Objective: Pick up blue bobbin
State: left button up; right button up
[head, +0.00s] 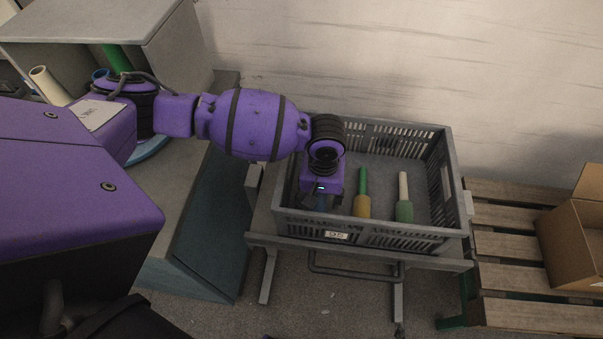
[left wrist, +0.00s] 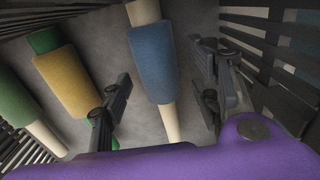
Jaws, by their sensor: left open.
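The blue bobbin (left wrist: 154,62) is blue yarn on a cream core and lies in the grey crate (head: 385,238). In the left wrist view it sits between the two spread fingers of my left gripper (left wrist: 162,95), with a gap on each side. In the head view my left gripper (head: 321,198) reaches down into the crate's left part, and the arm hides most of the blue bobbin. The gripper is open and holds nothing. My right gripper is in neither view.
A yellow bobbin (head: 361,206) on a green core and a green bobbin (head: 404,211) on a cream core lie to the right in the crate. Slatted crate walls surround them. A wooden pallet (head: 503,247) with a cardboard box (head: 573,243) stands at the right.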

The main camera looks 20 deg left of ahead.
pick_arm(q)
jog(key=shift+w, duration=0.2)
jog(key=shift+c, duration=0.5)
jog(key=shift+r, duration=0.1)
jog(key=c, duration=1.2)
